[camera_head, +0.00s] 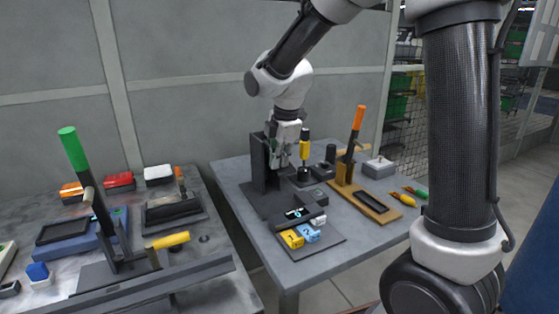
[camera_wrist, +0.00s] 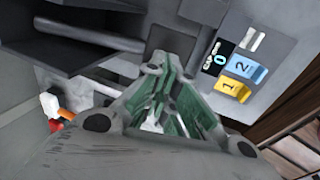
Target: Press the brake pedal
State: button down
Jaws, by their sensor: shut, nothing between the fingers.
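My gripper (camera_head: 279,160) reaches down over the middle table, beside a tall dark upright housing (camera_head: 262,165) on a dark base plate. In the wrist view my gripper (camera_wrist: 158,68) shows its green-grey fingers together with nothing between them. A dark bar (camera_wrist: 85,36) lies at the upper left of the wrist view, beside dark panels; it may be the brake pedal, but I cannot tell for sure. In the head view no pedal is clearly visible, as the housing and my gripper hide that area. I cannot tell whether the fingertips touch anything.
Right of my gripper stand a yellow-and-black lever (camera_head: 304,150) and an orange-handled lever (camera_head: 356,130) on a wooden base. A green-handled lever (camera_head: 75,150) rises from the left table.

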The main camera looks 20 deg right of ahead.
jog(key=shift+f, duration=0.1)
jog(key=x, duration=0.5)
jog(key=shift+s+d+f, duration=0.1)
jog(key=shift+s+f, duration=0.05)
jog(key=shift+f, duration=0.2)
jog(key=s+d+r, duration=0.1)
jog(key=s+r, duration=0.6)
jog(key=r, duration=0.5)
jog(key=shift+s+d, duration=0.2)
jog(key=shift+s, duration=0.1)
dwell(1.6)
